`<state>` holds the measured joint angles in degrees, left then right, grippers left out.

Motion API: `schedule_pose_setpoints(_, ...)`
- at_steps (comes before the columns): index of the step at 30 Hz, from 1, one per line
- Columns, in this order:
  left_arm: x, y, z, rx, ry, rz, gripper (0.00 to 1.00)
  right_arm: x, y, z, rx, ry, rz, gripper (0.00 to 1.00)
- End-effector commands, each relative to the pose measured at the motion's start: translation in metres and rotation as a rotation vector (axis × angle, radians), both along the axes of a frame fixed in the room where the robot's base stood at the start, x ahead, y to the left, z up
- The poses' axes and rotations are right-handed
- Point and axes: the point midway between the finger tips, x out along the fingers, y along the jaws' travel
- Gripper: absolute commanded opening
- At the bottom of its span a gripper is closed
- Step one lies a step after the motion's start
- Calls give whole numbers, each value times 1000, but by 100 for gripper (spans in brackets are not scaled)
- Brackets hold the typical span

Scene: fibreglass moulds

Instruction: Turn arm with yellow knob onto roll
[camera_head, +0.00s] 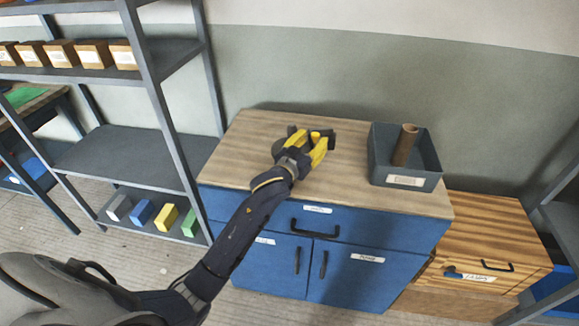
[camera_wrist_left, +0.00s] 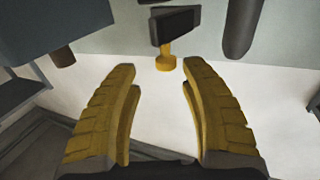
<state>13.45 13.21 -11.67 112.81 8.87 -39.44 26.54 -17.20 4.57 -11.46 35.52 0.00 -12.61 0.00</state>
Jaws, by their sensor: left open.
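A small dark arm (camera_head: 329,137) with a yellow knob (camera_head: 315,136) is on the wooden top of the blue cabinet. My left gripper (camera_head: 308,142) is over it with yellow fingers apart, partly hiding the fixture. In the left wrist view, the open gripper (camera_wrist_left: 160,85) has nothing between its fingers. The yellow knob (camera_wrist_left: 166,60) and dark block-shaped arm (camera_wrist_left: 175,24) lie just ahead of the fingertips. A dark rounded cylinder (camera_wrist_left: 242,28), possibly the roll, is apart from the arm to the right. My right gripper is not in view.
A grey bin (camera_head: 407,181) holding an upright brown tube (camera_head: 405,145) stands right on the cabinet top (camera_head: 245,135). A metal shelf with small boxes (camera_head: 60,52) is left. A wooden drawer unit (camera_head: 485,240) is right. Bare wood surrounds the fixture.

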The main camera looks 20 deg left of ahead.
Motion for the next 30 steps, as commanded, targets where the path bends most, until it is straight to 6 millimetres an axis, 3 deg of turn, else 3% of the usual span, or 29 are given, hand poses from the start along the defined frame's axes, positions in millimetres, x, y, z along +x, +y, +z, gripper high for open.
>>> schedule_pose_setpoints(21, -117, 16, -1, -1, 1, -1, 44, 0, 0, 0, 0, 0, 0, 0)
schedule_pose_setpoints(27, -139, 19, 0, -1, 0, -2, 44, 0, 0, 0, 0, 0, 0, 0)
schedule_pose_setpoints(30, -138, 18, 3, 37, -16, -6, 44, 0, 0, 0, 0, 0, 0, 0)
